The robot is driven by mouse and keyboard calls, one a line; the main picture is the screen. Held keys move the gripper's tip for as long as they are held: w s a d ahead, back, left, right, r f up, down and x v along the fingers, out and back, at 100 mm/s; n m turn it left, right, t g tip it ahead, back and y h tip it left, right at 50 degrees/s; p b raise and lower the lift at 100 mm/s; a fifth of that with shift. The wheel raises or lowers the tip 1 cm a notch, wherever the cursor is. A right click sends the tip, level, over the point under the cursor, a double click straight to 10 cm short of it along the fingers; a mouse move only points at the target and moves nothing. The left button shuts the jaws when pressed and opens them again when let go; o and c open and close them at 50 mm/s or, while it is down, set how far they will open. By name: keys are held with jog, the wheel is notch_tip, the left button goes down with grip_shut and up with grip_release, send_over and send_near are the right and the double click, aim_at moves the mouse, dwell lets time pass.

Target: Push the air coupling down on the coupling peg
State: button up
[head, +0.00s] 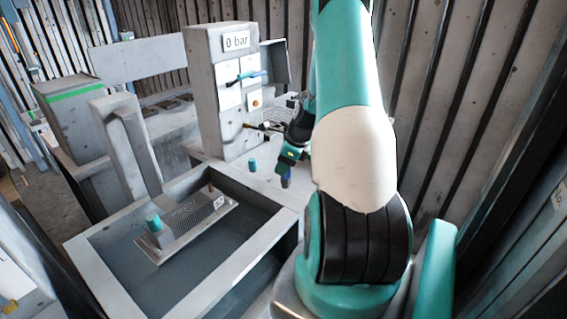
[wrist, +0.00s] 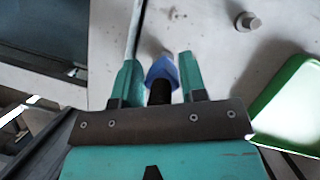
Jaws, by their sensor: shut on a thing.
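My gripper (head: 287,170) points down over the pale bench top beside the gauge panel. In the wrist view its two teal fingers (wrist: 160,78) are closed on the blue air coupling (wrist: 161,70), which has a dark lower body. A pale hose or rod (wrist: 135,32) runs away from beside the left finger. A short grey peg (wrist: 248,21) stands on the bench up and right of the coupling, apart from it; I cannot tell if it is the coupling peg.
A grey panel with a "0 bar" sign (head: 236,42) stands behind. A water-filled tank (head: 90,262) holding a perforated plate lies front left. A teal cylinder (head: 252,164) stands on the bench left of my gripper. A green-rimmed tray (wrist: 272,92) is at right.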

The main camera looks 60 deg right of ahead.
jog(key=o, duration=1.1)
jog(key=shift+r, duration=0.1)
jog(key=b+v, duration=0.1)
jog(key=v, duration=1.6)
jog(key=shift+r, duration=0.1)
